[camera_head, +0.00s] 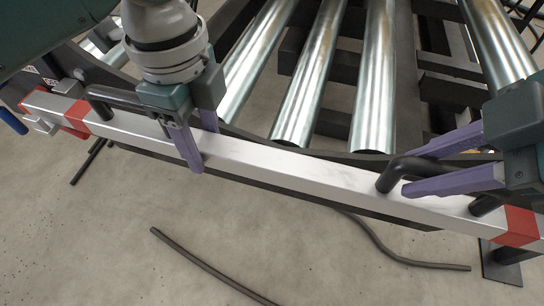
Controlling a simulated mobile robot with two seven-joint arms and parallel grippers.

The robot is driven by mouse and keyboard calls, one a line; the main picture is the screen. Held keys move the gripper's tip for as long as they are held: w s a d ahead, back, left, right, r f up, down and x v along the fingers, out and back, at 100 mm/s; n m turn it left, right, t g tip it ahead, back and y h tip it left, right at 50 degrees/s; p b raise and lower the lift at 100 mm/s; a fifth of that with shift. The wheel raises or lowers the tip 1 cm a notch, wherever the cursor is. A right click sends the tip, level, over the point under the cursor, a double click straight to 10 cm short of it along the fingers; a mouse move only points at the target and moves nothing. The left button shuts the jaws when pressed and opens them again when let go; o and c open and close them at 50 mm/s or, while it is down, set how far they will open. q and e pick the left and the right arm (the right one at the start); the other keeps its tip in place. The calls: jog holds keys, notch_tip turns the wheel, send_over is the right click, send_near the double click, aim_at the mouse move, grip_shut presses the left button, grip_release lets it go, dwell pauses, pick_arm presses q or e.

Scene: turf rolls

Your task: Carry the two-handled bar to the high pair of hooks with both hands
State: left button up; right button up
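The bar (290,167) is a long silver beam with red bands near both ends, slanting from upper left to lower right. A black handle (118,98) stands near its left end and another (394,172) near its right end. My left gripper (199,145) is at the inner end of the left handle. Its purple fingers point down past the bar, and its body hides what lies between them. My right gripper (408,170) has its purple fingers above and below the right handle, close against it. I cannot make out the high pair of hooks.
Several shiny metal rollers (372,75) in a dark frame lie behind the bar. Dark cables (205,265) lie on the grey concrete floor (110,250). A dark foot plate (500,264) is at the lower right. The floor in front is otherwise mostly clear.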

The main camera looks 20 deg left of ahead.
pick_arm(q)
jog(key=c, duration=0.4)
pick_arm(e)
jog(key=c, duration=0.4)
pick_arm(q)
grip_shut()
pick_arm(e)
grip_shut()
jog(key=shift+w+r, duration=0.1)
jog(key=shift+r, duration=0.05)
